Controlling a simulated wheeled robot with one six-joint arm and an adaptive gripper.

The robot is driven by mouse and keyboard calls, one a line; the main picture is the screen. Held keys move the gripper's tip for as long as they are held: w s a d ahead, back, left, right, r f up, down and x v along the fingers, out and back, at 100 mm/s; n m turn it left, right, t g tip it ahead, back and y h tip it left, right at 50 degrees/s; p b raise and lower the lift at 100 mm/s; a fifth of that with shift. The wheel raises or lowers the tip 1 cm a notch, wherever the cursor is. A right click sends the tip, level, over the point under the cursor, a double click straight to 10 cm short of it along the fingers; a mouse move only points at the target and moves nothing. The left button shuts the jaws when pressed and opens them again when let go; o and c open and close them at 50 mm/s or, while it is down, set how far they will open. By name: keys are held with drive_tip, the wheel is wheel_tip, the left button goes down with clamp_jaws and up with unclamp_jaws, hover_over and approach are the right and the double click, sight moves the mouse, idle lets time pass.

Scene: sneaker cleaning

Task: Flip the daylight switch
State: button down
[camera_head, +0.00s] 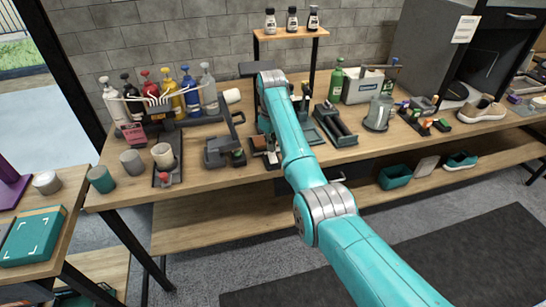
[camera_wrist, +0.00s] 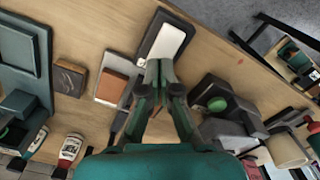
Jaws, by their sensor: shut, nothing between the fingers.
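In the wrist view, a white plate in a dark frame (camera_wrist: 166,45) lies on the wooden bench near its front edge. It looks like a rocker switch, but I see no readable label, so I cannot confirm it is the daylight switch. My gripper (camera_wrist: 159,72) is shut and empty, its fingertips at the near end of this plate. I cannot tell whether they touch it. In the head view my teal arm reaches over the bench and hides the gripper's fingertips and most of this spot.
A black device with a green button (camera_wrist: 210,97) stands right of my fingers in the wrist view. A brown block (camera_wrist: 112,88) and a darker block (camera_wrist: 69,78) lie left. In the head view, several pump bottles (camera_head: 168,92) stand left and a green bottle (camera_head: 337,82) stands right.

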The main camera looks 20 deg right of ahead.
drive_tip(key=shift+f, duration=1.15)
idle(0.6)
drive_tip(key=shift+r, duration=3.55)
